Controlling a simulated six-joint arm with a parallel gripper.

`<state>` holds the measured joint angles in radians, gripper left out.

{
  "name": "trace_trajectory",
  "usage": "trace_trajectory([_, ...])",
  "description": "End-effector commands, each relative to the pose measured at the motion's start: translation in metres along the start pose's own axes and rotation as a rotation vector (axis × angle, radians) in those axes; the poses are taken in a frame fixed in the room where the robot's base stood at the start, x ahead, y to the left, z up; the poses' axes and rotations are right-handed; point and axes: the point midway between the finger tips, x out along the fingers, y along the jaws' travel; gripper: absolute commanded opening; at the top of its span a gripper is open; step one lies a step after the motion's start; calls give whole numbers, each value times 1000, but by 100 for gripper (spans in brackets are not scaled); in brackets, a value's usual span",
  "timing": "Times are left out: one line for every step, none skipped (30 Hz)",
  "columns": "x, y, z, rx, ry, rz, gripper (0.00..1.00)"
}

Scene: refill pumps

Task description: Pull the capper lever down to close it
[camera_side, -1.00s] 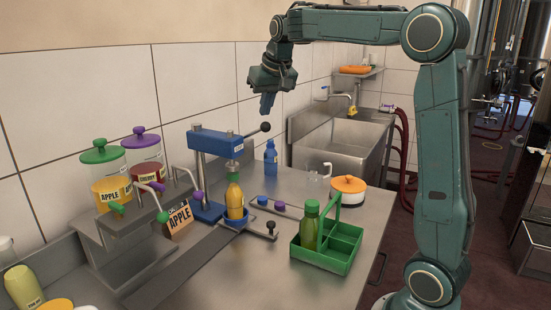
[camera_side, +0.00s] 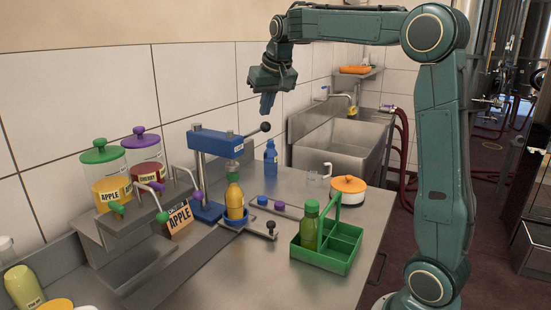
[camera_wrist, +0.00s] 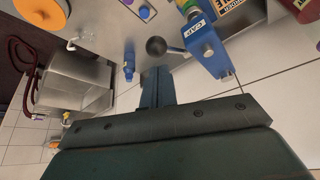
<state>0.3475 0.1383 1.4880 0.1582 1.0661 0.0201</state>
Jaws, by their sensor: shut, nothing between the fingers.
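The blue capper (camera_side: 215,145) stands on the steel counter, and its lever ends in a dark ball knob (camera_side: 265,127) sticking out to the right, tilted slightly up. An orange bottle (camera_side: 235,198) stands upright in the blue holder under the capper head. My gripper (camera_side: 267,104) is shut and empty, pointing down above and close to the knob in the side view. In the wrist view the knob (camera_wrist: 156,47) is just beyond the shut fingertips (camera_wrist: 157,72), with the blue capper head (camera_wrist: 205,45) to the right. I cannot tell whether fingers and knob touch.
A green crate (camera_side: 328,252) with a green bottle (camera_side: 310,225) stands at the counter's front. A blue bottle (camera_side: 271,156), a glass jar and an orange-lidded pot (camera_side: 348,190) stand behind. Juice dispensers (camera_side: 105,175) are at left, a sink (camera_side: 345,140) at the back.

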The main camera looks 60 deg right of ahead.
Motion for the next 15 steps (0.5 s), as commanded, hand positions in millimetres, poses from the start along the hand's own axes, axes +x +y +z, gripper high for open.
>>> trace_trajectory([0, 0, 0, 0, 0, 0, 0])
trace_trajectory([0, 0, 0, 0, 0, 0, 0])
trace_trajectory([1, 0, 0, 0, 0, 0, 0])
trace_trajectory([1, 0, 0, 0, 0, 0, 0])
trace_trajectory([1, 0, 1, 0, -1, 0, 0])
trace_trajectory([2, 0, 1, 0, -1, 0, 0])
trace_trajectory([3, 0, 2, 0, -1, 0, 0])
trace_trajectory([4, 0, 2, 0, -1, 0, 0])
trace_trajectory([4, 0, 2, 0, -1, 0, 0])
trace_trajectory([5, 0, 3, 0, -1, 0, 0])
trace_trajectory([6, 0, 3, 0, -1, 0, 0])
trace_trajectory([7, 0, 3, 0, -1, 0, 0])
trace_trajectory([8, 0, 4, 0, -1, 0, 0])
trace_trajectory([8, 0, 4, 1, 0, 0, 0])
trace_trajectory([9, 0, 4, 1, 0, 0, 0])
